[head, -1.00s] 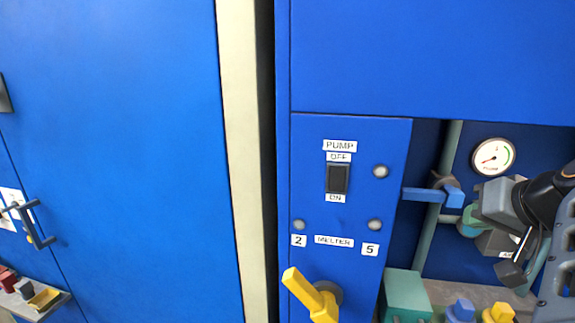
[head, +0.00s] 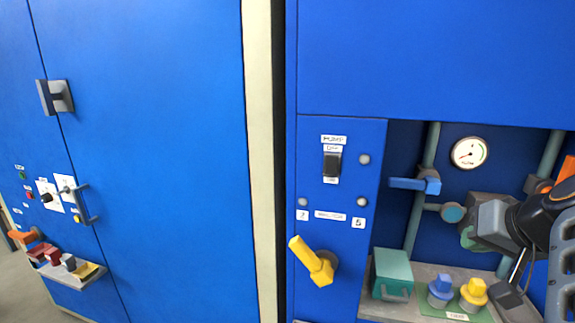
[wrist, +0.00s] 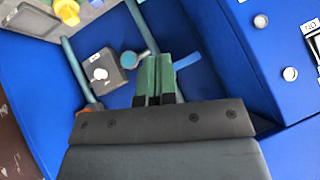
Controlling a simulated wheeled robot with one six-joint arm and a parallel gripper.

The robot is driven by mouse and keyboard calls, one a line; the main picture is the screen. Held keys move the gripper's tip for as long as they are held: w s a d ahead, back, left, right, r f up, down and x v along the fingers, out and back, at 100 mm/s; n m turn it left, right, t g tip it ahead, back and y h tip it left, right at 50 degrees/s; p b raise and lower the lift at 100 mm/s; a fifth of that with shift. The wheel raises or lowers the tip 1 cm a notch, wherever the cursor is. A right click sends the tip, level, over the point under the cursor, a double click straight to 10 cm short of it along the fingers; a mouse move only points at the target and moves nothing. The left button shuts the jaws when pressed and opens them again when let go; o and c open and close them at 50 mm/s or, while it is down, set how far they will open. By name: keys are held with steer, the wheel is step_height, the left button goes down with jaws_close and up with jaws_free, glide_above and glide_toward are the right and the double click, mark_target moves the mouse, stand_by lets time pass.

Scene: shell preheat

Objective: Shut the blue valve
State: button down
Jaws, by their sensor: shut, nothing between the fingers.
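The blue valve (head: 407,184) is on a vertical grey-green pipe in the recess right of the pump panel. Its flat blue handle lies nearly level across the pipe and points left. The blue handle also shows in the wrist view (wrist: 187,62), just beyond and right of my fingertips. My gripper (head: 468,238) is right of the valve and a little lower in the head view, apart from it there. In the wrist view its green fingers (wrist: 156,66) are together with nothing between them. Whether they touch the handle is not clear.
A round gauge (head: 469,153) is above my gripper. A teal-capped side pipe (head: 453,213) is close to my fingers. Below are a teal box (head: 392,274), a blue knob (head: 441,290) and a yellow knob (head: 473,294) on a shelf. A yellow lever (head: 312,262) juts from the panel.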

steer(key=s+a+f+n+g+p, duration=0.1)
steer(key=a+f+n+g+p, duration=0.1)
steer(key=a+f+p, duration=0.2)
steer(key=s+a+f+n+g+p, duration=0.2)
steer(key=a+f+p, duration=0.3)
steer(key=a, duration=0.8)
steer(key=n+g+p, duration=0.1)
steer(key=p, duration=0.2)
steer(key=shift+s+h, duration=0.3)
steer(key=shift+h, duration=0.1)
steer(key=shift+d, duration=0.1)
